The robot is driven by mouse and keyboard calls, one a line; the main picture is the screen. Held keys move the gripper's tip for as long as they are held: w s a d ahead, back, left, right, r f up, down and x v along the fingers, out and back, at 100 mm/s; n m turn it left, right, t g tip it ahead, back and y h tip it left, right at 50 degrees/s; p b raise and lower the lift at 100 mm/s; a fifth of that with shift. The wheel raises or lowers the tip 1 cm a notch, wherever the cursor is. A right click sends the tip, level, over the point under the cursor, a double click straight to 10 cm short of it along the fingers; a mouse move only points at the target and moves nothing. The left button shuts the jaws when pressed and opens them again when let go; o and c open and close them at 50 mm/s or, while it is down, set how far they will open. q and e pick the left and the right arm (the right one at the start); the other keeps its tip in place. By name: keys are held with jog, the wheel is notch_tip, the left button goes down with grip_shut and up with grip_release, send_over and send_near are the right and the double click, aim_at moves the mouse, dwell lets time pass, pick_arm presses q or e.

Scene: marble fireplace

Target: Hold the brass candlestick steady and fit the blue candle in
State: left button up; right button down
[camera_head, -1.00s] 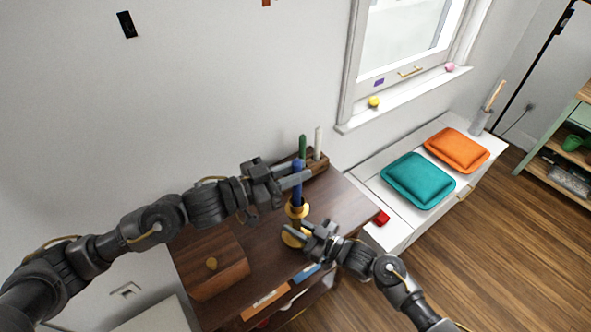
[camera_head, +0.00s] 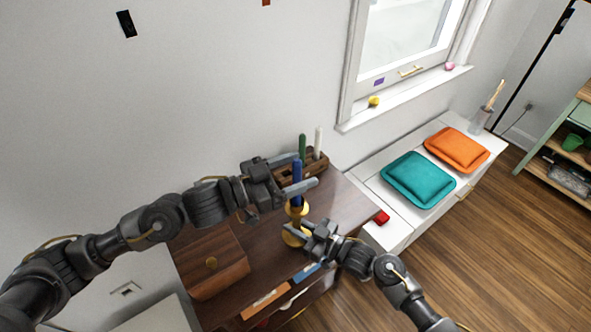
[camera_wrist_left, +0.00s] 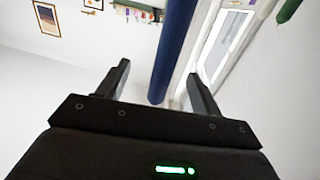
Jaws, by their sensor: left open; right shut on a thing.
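The blue candle (camera_head: 296,185) stands upright in the top of the brass candlestick (camera_head: 294,237) on the dark wooden cabinet. My left gripper (camera_head: 303,171) is open, with one finger on either side of the candle. In the left wrist view the candle (camera_wrist_left: 172,48) rises between the spread fingers (camera_wrist_left: 159,72), with visible gaps. My right gripper (camera_head: 309,230) is shut on the candlestick's stem from the right. The fingers partly hide the stem, and the candle's lower end is hidden in the cup.
A wooden holder (camera_head: 318,167) with a green candle (camera_head: 302,148) and a white candle (camera_head: 318,141) stands close behind my left gripper. A wooden box (camera_head: 212,275) sits at the cabinet's left. A white bench with teal (camera_head: 418,180) and orange cushions is at right.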

aim_at(295, 161)
pick_arm(q)
jog(key=shift+r, duration=0.15)
jog(key=shift+r, duration=2.9)
pick_arm(e)
jog(key=c, duration=1.2)
grip_release()
jog(key=v, duration=1.2)
